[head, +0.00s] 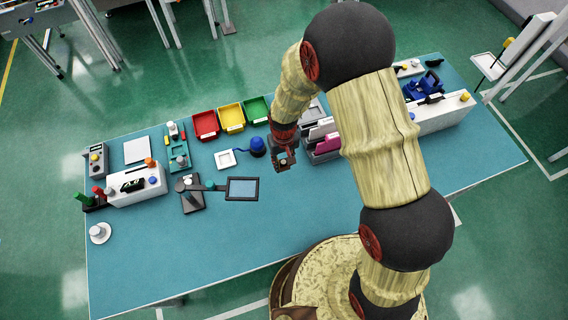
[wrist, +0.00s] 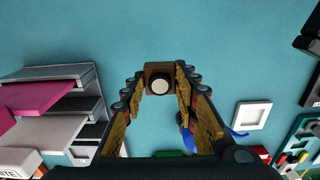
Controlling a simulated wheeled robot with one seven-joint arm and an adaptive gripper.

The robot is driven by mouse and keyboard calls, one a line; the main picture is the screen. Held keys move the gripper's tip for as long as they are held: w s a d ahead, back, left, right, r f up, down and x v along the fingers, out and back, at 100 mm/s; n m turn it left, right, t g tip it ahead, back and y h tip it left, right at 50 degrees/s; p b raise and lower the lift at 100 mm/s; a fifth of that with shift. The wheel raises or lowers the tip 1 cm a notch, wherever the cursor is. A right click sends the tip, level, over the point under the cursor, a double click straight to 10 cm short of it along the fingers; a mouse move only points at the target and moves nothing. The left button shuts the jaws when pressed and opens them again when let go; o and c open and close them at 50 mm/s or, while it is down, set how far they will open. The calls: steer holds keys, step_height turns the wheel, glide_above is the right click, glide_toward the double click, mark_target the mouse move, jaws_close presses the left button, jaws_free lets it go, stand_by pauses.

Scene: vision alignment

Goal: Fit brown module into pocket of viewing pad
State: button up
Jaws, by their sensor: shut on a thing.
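The brown module (wrist: 159,78) is a small brown block with a round, pale, lens-like face in a dark ring. My gripper (wrist: 159,84) is shut on it, with the module between the fingertips in the wrist view. In the head view my gripper (head: 284,160) is over the middle of the table; the module is too small to make out there. A white square pad with a recessed middle, seemingly the viewing pad (head: 219,163), lies left of my gripper. It also shows in the wrist view (wrist: 239,115), right of the module and apart from it. Its pocket looks empty.
A blue dome-shaped object (head: 257,147) stands between pad and gripper. A dark-framed screen (head: 242,188) is in front of the pad. Red (head: 206,125), yellow and green bins stand behind. A rack with grey and magenta plates (head: 325,147) is close right. The front table is clear.

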mark_target(284, 164)
steer(key=shift+w+d+f, duration=0.1)
steer(key=shift+w+f, duration=0.75)
steer(key=shift+f, duration=1.75)
steer(key=shift+b, duration=0.3)
steer(key=shift+f, duration=0.15)
steer(key=o, duration=1.2)
steer(key=shift+c, duration=0.2)
